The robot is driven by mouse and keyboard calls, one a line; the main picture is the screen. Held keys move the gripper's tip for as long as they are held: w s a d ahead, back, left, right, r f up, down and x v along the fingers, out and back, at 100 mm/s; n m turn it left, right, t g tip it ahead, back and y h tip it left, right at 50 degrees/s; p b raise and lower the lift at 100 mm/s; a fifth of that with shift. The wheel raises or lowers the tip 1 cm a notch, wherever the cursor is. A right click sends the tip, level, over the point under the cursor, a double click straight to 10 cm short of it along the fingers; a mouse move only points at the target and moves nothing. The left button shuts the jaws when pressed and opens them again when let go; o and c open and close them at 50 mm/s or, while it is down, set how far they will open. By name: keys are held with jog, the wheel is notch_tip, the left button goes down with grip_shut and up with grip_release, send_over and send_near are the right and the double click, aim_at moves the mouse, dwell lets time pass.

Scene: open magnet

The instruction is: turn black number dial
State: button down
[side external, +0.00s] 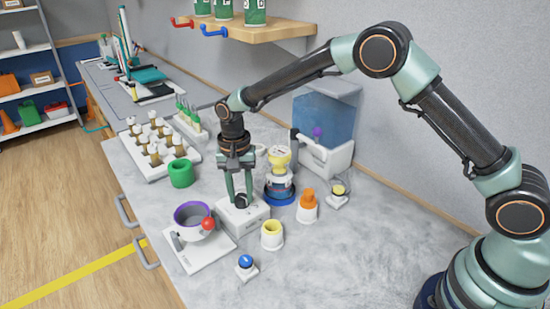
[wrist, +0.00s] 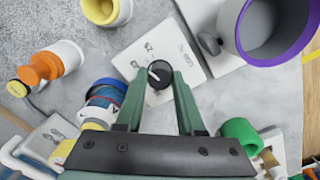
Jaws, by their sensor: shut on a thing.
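The black number dial (wrist: 159,74) is a small round knob with a light pointer mark, on the top of a white box (wrist: 136,47). In the side external view the dial (side external: 241,201) sits on the white box (side external: 243,218) at the middle of the bench. My gripper (side external: 239,199) points down over the box, with its two green fingers on either side of the dial. In the wrist view my gripper (wrist: 159,76) is shut on the dial, one finger at its left and one at its right. The fingers partly hide the dial's sides.
A white device with a purple-rimmed bowl (side external: 192,215) and red knob stands close left of the box. A yellow-topped cup (side external: 272,235), an orange-topped cup (side external: 307,206) and a blue button (side external: 245,262) stand nearby. A green ring (side external: 181,173) is behind. The front-right bench is clear.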

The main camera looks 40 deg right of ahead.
aim_at(240, 197)
jog(key=shift+a, duration=0.15)
jog(key=c, duration=0.5)
grip_release()
jog(key=r, duration=1.2)
jog(key=shift+w+r, duration=0.1)
jog(key=shift+w, duration=0.1)
